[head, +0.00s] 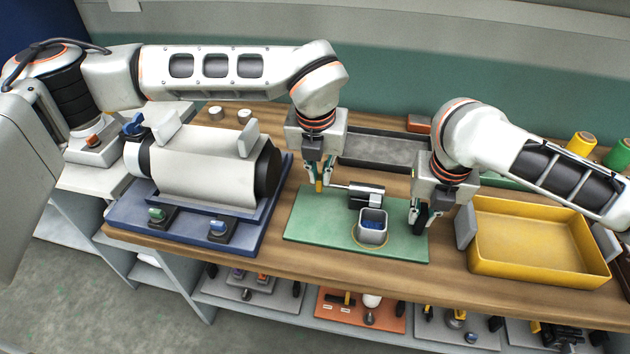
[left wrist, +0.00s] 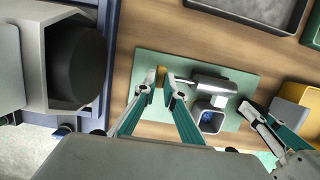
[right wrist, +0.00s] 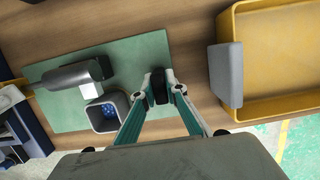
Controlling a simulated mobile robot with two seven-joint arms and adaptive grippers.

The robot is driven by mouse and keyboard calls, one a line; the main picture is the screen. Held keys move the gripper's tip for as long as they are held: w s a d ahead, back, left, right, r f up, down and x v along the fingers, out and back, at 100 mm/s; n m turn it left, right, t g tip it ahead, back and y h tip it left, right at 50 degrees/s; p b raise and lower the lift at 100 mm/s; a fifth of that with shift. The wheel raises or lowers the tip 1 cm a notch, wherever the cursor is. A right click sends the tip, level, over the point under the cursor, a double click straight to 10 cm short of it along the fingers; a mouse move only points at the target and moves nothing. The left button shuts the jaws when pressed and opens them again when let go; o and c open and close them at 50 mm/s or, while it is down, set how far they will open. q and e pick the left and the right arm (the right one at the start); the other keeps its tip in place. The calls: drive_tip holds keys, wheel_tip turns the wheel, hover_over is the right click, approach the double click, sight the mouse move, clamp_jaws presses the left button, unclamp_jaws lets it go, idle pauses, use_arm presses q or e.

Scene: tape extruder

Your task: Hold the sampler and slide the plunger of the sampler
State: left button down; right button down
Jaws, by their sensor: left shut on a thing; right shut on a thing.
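The sampler (head: 367,196), a grey and dark cylinder with a thin metal rod, lies above the green mat (head: 305,240). It also shows in the left wrist view (left wrist: 213,85) and the right wrist view (right wrist: 75,76). My left gripper (head: 325,184) is shut on the yellow end piece (left wrist: 161,76) at the rod's left end; much of the rod shows between this piece and the body. My right gripper (head: 421,215) is shut on a black upright piece (right wrist: 158,86) right of the body. I cannot see whether that piece joins the sampler.
A square grey cup (head: 373,237) with blue contents stands in front of the sampler. A large roller machine (head: 200,165) is at left. A yellow tray (head: 540,268) is at right and a dark tray (head: 380,150) behind. The mat's front left is clear.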

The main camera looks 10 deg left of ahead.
use_arm(q)
drive_tip(key=shift+d, duration=0.65)
use_arm(e)
drive_tip(key=shift+s+a, duration=0.1)
use_arm(q)
drive_tip(key=shift+d, duration=0.5)
drive_tip(key=c, duration=2)
unclamp_jaws()
drive_tip(key=shift+c, duration=0.2)
drive_tip(key=v, duration=0.8)
